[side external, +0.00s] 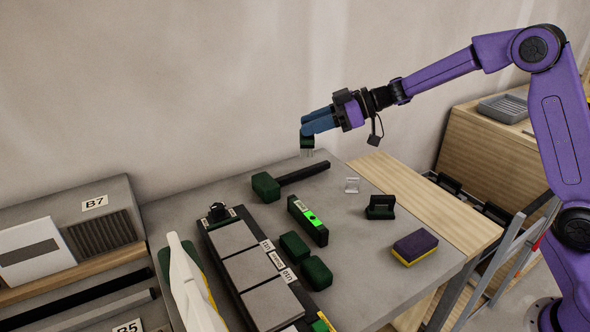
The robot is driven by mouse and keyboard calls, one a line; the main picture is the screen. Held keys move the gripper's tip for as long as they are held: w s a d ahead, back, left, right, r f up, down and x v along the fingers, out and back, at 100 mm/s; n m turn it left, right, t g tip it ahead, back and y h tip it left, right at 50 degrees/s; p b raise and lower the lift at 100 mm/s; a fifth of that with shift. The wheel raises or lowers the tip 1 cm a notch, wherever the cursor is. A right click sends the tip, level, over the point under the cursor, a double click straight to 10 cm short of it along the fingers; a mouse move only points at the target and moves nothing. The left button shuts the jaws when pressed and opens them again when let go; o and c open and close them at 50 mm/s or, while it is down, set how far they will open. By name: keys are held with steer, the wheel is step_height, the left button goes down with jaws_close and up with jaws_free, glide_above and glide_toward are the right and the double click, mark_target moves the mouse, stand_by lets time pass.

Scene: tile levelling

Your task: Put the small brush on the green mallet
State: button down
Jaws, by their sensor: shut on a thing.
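The small brush (307,143) has a dark green body and pale bristles pointing down. My gripper (306,133), with blue fingers, is shut on it and holds it in the air above the back of the grey table. The green mallet (266,187) lies on the table, with a dark green block head at left and a black handle (304,173) running to the right. In the picture the brush is above the handle's right half, apart from it. The exact height and depth between them cannot be told from this one view.
In front of the mallet lie a level with a lit green display (313,218), two dark green blocks (294,247), and a tray of grey tiles (250,268). To the right are a clear clip (352,185), a dark handled tool (380,207) and a purple-yellow sponge (415,246).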

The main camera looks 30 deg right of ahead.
steer(key=s+d+f+m+t+h, duration=0.2)
steer(key=d+m+t, duration=0.1)
steer(key=d, duration=0.3)
glide_above(295, 176)
steer(key=d, duration=0.2)
step_height(295, 176, down, 13)
steer(key=shift+a, duration=0.15)
steer(key=shift+s+f, duration=0.1)
steer(key=c, duration=0.8)
jaws_free()
